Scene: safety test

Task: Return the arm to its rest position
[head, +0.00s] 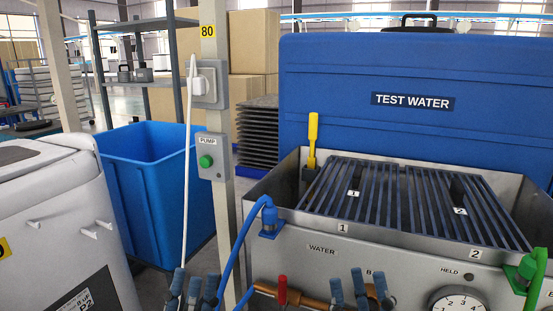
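My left gripper (194,289) is at the bottom edge, left of the blue hose. Its blue-grey fingertips stand apart with nothing seen between them. My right gripper (360,289) is at the bottom edge in front of the steel water tank (300,262). Its fingertips are also spread, and I see nothing held; a copper pipe (312,300) runs close behind them. I cannot tell whether they touch it. The palms and most of both arms are below the frame.
The tank carries a slatted grate (400,205), a yellow handle (313,140), a blue hose (239,238), a red valve handle (282,289), a dial (458,301) and a green fitting (527,267). A post with a pump button (206,161), a blue bin (160,190) and a white machine (50,220) stand left.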

